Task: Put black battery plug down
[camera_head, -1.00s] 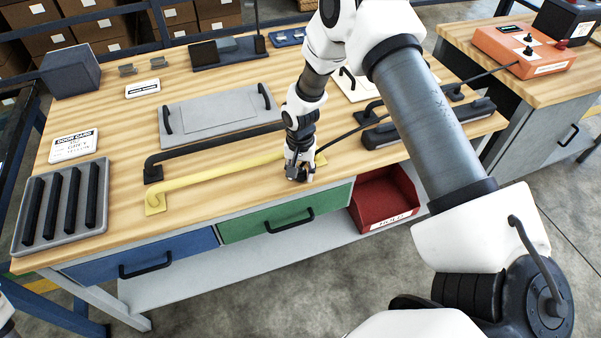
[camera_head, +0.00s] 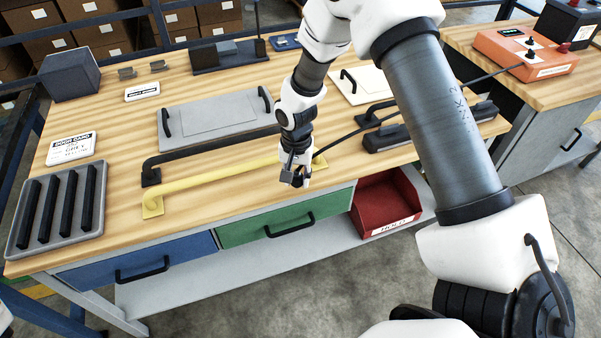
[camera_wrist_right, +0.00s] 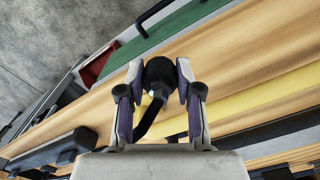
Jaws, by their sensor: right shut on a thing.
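The black battery plug (camera_wrist_right: 160,73) is held between the two fingers of my right gripper (camera_wrist_right: 159,70) in the right wrist view. A black cable (camera_wrist_right: 148,118) curves back from it. In the head view my right gripper (camera_head: 294,180) hangs just at the front edge of the wooden bench, above the green drawer (camera_head: 285,214). The plug is small and mostly hidden by the fingers there. My left gripper is not in view.
A yellow handle bar (camera_head: 215,186) and a black one (camera_head: 210,155) lie left of the gripper. Black bars (camera_head: 430,128) lie to the right. A red bin (camera_head: 385,203) sits below the bench top. A grey tray (camera_head: 58,235) of black bars stands far left.

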